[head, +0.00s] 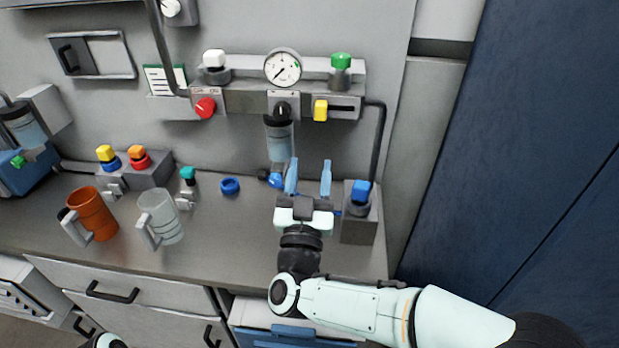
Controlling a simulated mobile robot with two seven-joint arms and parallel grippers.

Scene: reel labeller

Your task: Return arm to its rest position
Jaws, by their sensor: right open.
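My right arm reaches in from the lower right over the grey counter (255,240). My right gripper (308,172) has its two pale blue fingers spread apart, with nothing between them. It points toward the back panel, just right of a clear bluish cylinder (278,145) under the gauge block. The gripper's left finger overlaps the view of a small blue part (274,180) at the cylinder's foot. A grey box with a blue knob (360,191) stands close to the right of the gripper. My left gripper is not visible.
An orange mug (93,215), a clear mug (163,220), a blue ring (230,186) and a teal-topped part (187,174) stand on the counter at left. The panel carries a gauge (282,67), a red knob (205,107) and a yellow slider (320,110). Drawers lie below.

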